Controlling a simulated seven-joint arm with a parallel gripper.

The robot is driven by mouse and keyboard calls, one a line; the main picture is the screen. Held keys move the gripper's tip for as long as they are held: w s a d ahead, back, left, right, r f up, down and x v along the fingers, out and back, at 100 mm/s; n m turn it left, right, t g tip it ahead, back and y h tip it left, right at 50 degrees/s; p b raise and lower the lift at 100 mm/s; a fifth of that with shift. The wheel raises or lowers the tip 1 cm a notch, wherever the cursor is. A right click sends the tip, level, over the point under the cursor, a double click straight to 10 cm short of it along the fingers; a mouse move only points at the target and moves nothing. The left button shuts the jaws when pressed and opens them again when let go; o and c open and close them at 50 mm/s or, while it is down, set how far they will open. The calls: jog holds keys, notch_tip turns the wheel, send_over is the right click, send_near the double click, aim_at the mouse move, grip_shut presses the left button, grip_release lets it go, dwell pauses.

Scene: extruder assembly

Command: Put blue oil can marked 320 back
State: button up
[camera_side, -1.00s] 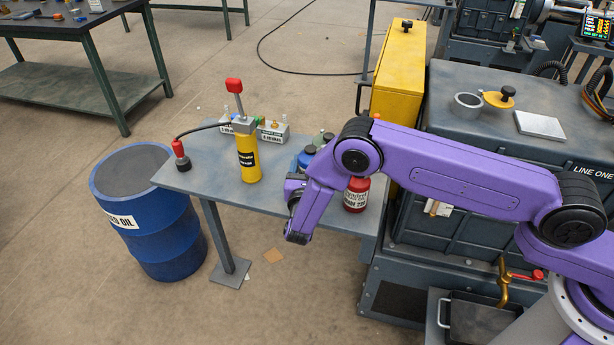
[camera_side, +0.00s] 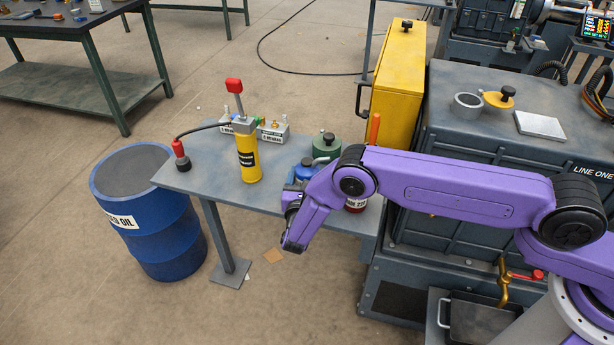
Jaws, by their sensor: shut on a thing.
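The blue oil can (camera_side: 306,172) shows at the right part of the grey side table, partly behind my wrist; its marking is hidden. My gripper (camera_side: 293,192) is at the can's near left side and shut on it; the fingers are mostly hidden by my wrist. I cannot tell whether the can's base touches the table. A red can (camera_side: 356,205) is mostly hidden behind my arm, with part of its label showing. A green can (camera_side: 327,147) stands behind the blue one.
The side table (camera_side: 215,190) also holds a yellow grease pump (camera_side: 247,155) with a red handle and hose, and white boxes (camera_side: 272,132) with small fittings at the back. A blue drum (camera_side: 155,225) stands to the left. A yellow cabinet (camera_side: 398,80) rises behind.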

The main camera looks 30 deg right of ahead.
jog(key=o, duration=1.4)
jog(key=shift+f, duration=0.1)
jog(key=shift+o, duration=0.2)
jog(key=shift+r, duration=0.2)
jog(key=v, duration=1.2)
